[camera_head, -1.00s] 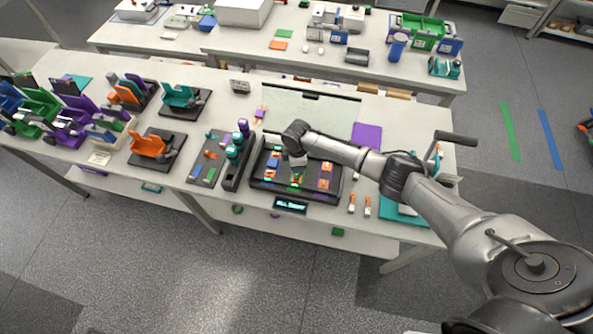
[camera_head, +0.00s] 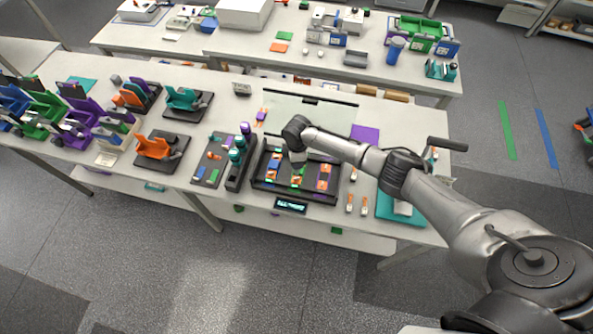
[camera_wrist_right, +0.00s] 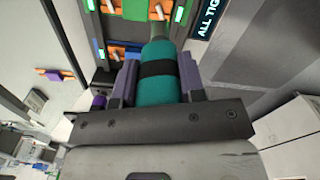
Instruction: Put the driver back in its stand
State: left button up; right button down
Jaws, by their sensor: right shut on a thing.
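My right gripper (camera_head: 298,165) is over the black tray (camera_head: 262,184) in the head view. In the right wrist view its two fingers (camera_wrist_right: 158,82) are shut on the teal driver (camera_wrist_right: 158,72), which has a black band round its handle. The driver's lower end points toward the tray; I cannot tell whether its tip touches anything. The dark stand (camera_head: 234,181), with teal and purple handles in it, is just left of the tray. The held driver is hard to make out in the head view. My left gripper is not in view.
The tray holds several orange, blue and green parts. A small display (camera_head: 290,206) at its front edge reads partly "ALL TIG" in the wrist view. A grey mat (camera_head: 207,172) with small parts lies left of the stand. Orange-topped pieces (camera_head: 350,204) lie right of the tray.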

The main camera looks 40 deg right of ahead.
jog(key=shift+r+p, duration=0.4)
jog(key=shift+r, duration=0.2)
